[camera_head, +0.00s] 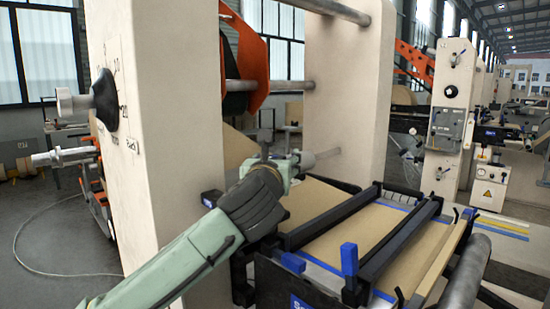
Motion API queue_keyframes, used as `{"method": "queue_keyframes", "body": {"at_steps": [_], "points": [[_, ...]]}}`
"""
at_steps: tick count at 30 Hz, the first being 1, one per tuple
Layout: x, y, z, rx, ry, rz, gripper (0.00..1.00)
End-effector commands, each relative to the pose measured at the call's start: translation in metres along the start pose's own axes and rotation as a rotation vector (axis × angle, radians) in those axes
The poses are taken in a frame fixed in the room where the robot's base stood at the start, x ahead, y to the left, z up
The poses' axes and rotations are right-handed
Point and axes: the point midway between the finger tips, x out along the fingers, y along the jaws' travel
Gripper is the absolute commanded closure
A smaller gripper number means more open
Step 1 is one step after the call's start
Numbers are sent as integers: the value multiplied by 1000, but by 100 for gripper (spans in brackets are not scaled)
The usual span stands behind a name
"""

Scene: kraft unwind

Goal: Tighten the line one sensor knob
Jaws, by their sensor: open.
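My green arm reaches in from the bottom left, and its wrist (282,172) is in front of the gap between two pale machine posts. My gripper (264,143) appears as a small dark shape beyond the wrist; it is open, and its fingers are hard to make out. It is above the frame unit, apart from its blue parts. I cannot tell for sure which part is the line one sensor knob. The unit at the lower right carries an upright blue block (349,259), a smaller blue piece (293,262) and a partly cut-off blue label (302,303).
The near post (160,130) bears a black dial knob (105,97). The far post (345,90) stands behind my wrist. Metal bars (270,85) cross between them. A brown web (390,240) runs through the black frame. A grey roller (465,275) lies at right.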

Motion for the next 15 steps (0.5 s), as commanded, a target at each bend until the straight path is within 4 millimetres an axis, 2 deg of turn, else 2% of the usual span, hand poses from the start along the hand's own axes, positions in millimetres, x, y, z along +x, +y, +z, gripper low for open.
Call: {"method": "queue_keyframes", "body": {"at_steps": [5, 15], "points": [[0, 0, 0, 0, 0, 0, 39], [0, 0, 0, 0, 0, 0, 62]]}}
